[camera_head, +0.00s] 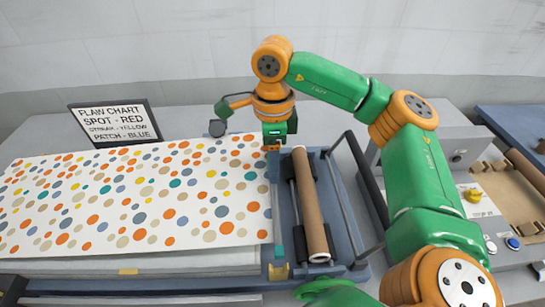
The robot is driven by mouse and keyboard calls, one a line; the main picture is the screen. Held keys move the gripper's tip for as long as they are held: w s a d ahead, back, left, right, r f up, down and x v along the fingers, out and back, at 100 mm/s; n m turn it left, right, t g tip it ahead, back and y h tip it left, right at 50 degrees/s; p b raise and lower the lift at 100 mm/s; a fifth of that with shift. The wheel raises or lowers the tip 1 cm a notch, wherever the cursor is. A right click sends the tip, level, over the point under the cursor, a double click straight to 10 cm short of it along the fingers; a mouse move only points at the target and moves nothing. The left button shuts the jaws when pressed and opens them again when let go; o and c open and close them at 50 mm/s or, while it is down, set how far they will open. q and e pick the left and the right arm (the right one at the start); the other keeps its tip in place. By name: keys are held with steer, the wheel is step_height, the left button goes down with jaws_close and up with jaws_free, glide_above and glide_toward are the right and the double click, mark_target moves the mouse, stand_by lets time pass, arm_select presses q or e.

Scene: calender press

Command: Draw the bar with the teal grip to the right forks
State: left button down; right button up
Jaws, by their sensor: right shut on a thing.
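My right gripper (272,147) points down at the far end of the narrow bar (275,210) along the right edge of the spotted sheet (140,200). It is shut on the bar's far end; the fingers hide what they grip. A teal piece (279,250) shows near the bar's near end. The right forks cannot be made out clearly. My left gripper is out of view.
A brown roll (310,205) lies in the blue frame right of the bar. A dark rail (366,178) stands right of it. A flaw chart sign (115,123) stands behind the sheet. A grey control panel (483,205) with knobs is at the right.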

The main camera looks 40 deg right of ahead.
step_height(320, 180, down, 8)
steer(key=b, duration=0.6)
steer(key=shift+d+f, duration=0.1)
steer(key=shift+f, duration=0.05)
steer(key=shift+f+b, duration=0.4)
steer(key=shift+f, duration=0.1)
steer(key=o, duration=1.5)
steer(key=shift+r, duration=0.1)
step_height(320, 180, up, 4)
steer(key=shift+r+b, duration=0.25)
steer(key=shift+b, duration=0.05)
step_height(320, 180, up, 3)
steer(key=shift+f+p, duration=0.15)
steer(key=shift+p, duration=0.4)
steer(key=shift+s, duration=0.1)
